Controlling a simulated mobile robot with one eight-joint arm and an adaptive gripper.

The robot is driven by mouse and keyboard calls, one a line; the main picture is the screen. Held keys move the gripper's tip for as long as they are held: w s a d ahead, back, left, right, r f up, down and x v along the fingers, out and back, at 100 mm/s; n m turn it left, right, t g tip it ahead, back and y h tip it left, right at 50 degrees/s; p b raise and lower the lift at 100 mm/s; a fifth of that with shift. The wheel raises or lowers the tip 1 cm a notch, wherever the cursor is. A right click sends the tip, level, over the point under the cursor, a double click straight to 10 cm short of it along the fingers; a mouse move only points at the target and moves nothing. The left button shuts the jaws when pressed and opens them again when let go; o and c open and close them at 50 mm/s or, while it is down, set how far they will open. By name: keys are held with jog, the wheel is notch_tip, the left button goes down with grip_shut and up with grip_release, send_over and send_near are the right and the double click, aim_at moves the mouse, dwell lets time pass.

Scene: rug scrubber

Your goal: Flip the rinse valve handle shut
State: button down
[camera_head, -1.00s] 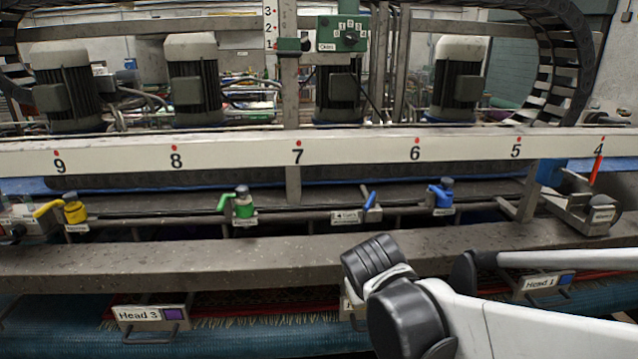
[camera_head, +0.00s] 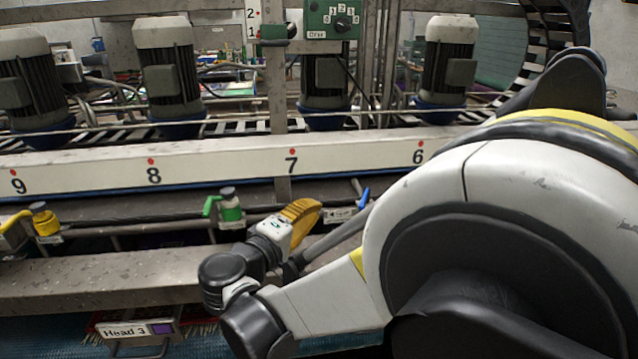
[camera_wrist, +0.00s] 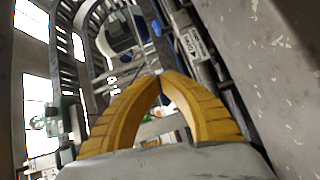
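Several small valves sit along the rail below the numbered beam. The labels are too small to read, so I cannot tell which is the rinse valve. A slim blue lever (camera_head: 364,197) stands tilted beside a small label plate (camera_head: 340,215). A green-handled valve (camera_head: 229,208) and a yellow-handled valve (camera_head: 44,220) are farther left. My gripper (camera_head: 314,205), with yellow fingers, is between the green valve and the blue lever, apart from both. In the wrist view its fingertips (camera_wrist: 163,76) meet with nothing between them. A blue piece, likely the lever, shows beyond them (camera_wrist: 157,27).
The white numbered beam (camera_head: 225,165) runs across above the valves. A grey metal ledge (camera_head: 110,280) lies in front and below, with the Head 3 plate (camera_head: 135,330) under it. Motors (camera_head: 168,70) stand behind. My arm hides the right side.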

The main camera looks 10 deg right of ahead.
jog(key=w+d+f+b, duration=0.1)
jog(key=w+d+b, duration=0.2)
jog(key=w+d, duration=0.3)
jog(key=d, duration=0.4)
jog(key=shift+s+f, duration=0.1)
jog(key=d+n+t+y, duration=0.1)
jog(key=s+n+t+y, duration=0.1)
jog(key=y, duration=0.1)
jog(key=shift+s+d+n, duration=0.2)
jog(key=shift+d+n, duration=0.1)
jog(key=shift+d, duration=0.05)
jog(key=shift+s+d+y, duration=0.3)
jog(key=shift+s+d, duration=0.05)
jog(key=shift+d, duration=0.25)
jog(key=shift+w+a, duration=0.1)
